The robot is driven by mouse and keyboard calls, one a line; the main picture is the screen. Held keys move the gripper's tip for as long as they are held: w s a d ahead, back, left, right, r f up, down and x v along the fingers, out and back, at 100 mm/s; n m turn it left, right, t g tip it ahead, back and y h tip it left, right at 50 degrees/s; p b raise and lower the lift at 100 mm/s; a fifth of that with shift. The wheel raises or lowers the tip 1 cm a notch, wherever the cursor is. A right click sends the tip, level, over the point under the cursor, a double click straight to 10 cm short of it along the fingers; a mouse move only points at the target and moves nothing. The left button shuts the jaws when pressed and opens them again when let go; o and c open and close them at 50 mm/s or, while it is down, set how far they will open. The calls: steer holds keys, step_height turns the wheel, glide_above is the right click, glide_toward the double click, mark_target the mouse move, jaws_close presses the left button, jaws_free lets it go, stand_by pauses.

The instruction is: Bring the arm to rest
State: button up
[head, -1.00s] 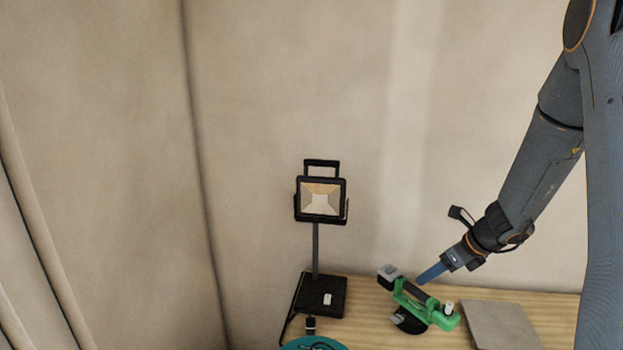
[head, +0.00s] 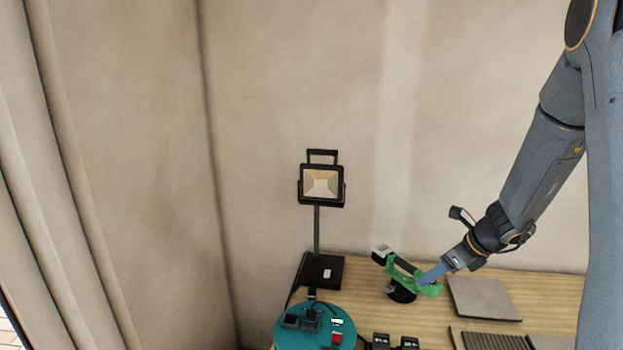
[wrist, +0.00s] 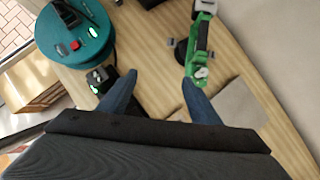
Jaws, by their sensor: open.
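My gripper (wrist: 155,97) is open in the wrist view, its two blue fingers spread wide with nothing between them. In the head view my gripper (head: 433,274) hangs at the end of the arm and overlaps the green tool in the picture. The green tool (wrist: 199,45), with a black disc and a grey block at one end, lies past the right finger in the wrist view. The green tool (head: 405,274) also shows on the table in the head view. Whether a finger touches it cannot be told.
The wooden table (head: 440,327) holds a work lamp (head: 321,183) on a black base, a teal round case (head: 295,337), small black devices (head: 395,341), a grey tile (head: 484,297) and a ribbed grey piece (head: 488,341). A wall stands behind, and a curtain (head: 70,180) hangs at left.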

steer(key=s+a+f+n+g+h+b, duration=0.1)
steer(key=s+a+n+b, duration=0.3)
steer(key=s+n, duration=0.6)
steer(key=s+a+f+n+g+h+b, duration=0.2)
steer(key=s+a+n, duration=0.7)
steer(key=n, duration=1)
step_height(320, 180, down, 2)
steer(key=s+g+b, duration=0.1)
steer(key=s+b, duration=0.1)
steer(key=b, duration=0.1)
steer(key=shift+a+h+b, duration=0.25)
steer(key=shift+h+b, duration=0.05)
